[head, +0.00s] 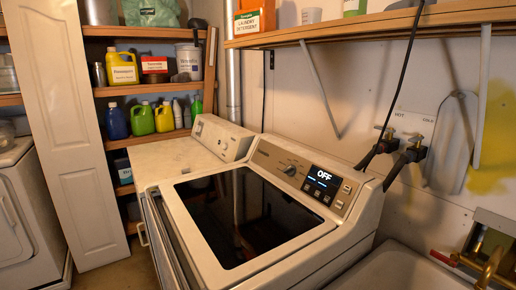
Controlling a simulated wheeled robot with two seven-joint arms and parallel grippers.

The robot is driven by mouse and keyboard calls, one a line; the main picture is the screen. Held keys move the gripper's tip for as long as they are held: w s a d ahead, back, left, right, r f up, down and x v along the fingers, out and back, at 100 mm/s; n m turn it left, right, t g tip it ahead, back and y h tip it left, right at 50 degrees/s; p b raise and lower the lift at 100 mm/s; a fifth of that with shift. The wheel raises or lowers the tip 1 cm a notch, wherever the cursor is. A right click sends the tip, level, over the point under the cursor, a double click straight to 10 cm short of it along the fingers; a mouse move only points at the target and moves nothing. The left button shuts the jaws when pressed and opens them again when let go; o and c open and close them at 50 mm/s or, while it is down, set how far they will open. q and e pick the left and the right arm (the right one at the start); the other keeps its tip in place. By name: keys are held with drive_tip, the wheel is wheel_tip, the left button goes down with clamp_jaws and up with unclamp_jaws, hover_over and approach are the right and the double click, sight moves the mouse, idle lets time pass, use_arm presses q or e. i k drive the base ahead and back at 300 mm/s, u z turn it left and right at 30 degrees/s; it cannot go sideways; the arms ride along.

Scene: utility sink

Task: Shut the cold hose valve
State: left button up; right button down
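The cold hose valve (416,142) is on the wall at the right, behind the washer, below the word COLD on a pale wall plate (411,122). Its small handle looks reddish, and a dark hose runs down from it. Whether it is open or shut is too small to tell. The hot hose valve (385,138) sits just left of it, under the word HOT, with its own dark hose. Neither of my grippers is in view.
The washer (292,195), its display reading OFF, stands in front of the valves. A grey ironing-board-shaped panel (452,140) hangs close to their right. A wooden shelf (380,24) is above. A sink (400,272) with a brass faucet (490,265) is at lower right.

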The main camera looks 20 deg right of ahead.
sight(417, 140)
drive_tip(key=z, duration=0.7)
drive_tip(key=k, duration=0.5)
drive_tip(key=u, duration=0.1)
